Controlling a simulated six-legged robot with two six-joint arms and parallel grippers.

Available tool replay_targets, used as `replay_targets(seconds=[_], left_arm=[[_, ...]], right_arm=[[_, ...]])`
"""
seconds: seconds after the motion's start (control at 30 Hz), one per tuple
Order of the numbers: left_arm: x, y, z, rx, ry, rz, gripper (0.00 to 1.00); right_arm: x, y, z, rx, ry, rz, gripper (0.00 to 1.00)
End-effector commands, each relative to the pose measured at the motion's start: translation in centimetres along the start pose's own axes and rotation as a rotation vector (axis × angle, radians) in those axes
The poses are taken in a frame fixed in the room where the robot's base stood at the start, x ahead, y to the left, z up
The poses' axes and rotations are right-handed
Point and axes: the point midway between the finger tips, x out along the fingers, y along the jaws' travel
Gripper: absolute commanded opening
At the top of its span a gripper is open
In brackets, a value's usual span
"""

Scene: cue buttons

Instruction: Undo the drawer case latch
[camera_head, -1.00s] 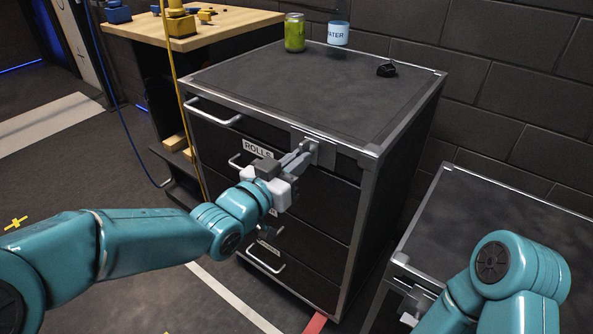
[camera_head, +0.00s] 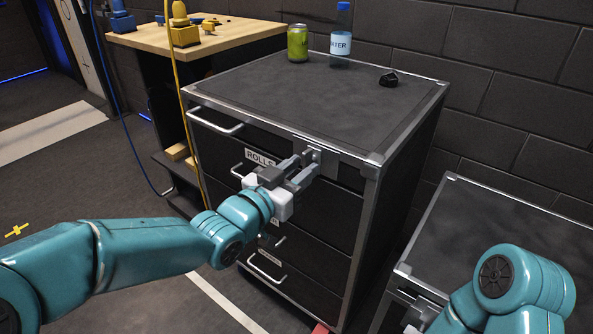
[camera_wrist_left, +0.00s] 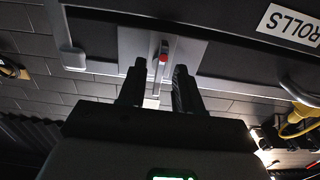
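The dark drawer case (camera_head: 300,90) stands in the middle of the head view. Its latch (camera_head: 314,152) is a grey plate with a small lever at the top front edge, right of the ROLLS label. In the left wrist view the latch lever (camera_wrist_left: 163,57) has a red mark and lies in line with the gap between my fingers. My left gripper (camera_head: 306,168) is open at the latch, its fingertips close to the plate. I cannot tell whether either finger touches the lever.
A green can (camera_head: 297,43), a water bottle (camera_head: 340,46) and a small black object (camera_head: 389,79) stand on the case. A second dark case (camera_head: 500,235) is at the right. A wooden workbench (camera_head: 220,33) is at the back left. Drawer handles (camera_head: 214,122) stick out in front.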

Motion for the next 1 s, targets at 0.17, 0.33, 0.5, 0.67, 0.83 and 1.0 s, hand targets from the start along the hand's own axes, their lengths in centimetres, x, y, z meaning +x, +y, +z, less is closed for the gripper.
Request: replay_targets(seconds=[0.17,0.33,0.5,0.67,0.83,1.0], left_arm=[[-1.4,-0.1,-0.1,0.0,0.0,-0.001,0.34],[-5.4,-0.1,-0.1,0.0,0.0,-0.003,0.34],[-10.1,-0.1,-0.2,0.0,0.0,-0.004,0.34],[-13.6,-0.1,-0.1,0.001,0.001,-0.004,0.34],[-15.7,-0.1,-0.1,0.001,0.001,-0.002,0.34],[-16.4,0.0,0.0,0.0,0.0,0.0,0.34]], right_arm=[[-0.1,0.0,0.0,0.0,0.0,0.0,0.43],[-0.3,-0.1,0.0,0.0,0.0,0.0,0.43],[-0.6,-0.2,0.0,0.0,0.0,0.0,0.43],[-0.8,-0.3,0.0,0.0,0.0,0.0,0.43],[-1.0,-0.4,0.0,0.0,0.0,0.0,0.43],[-1.0,-0.4,0.0,0.0,0.0,0.0,0.43]])
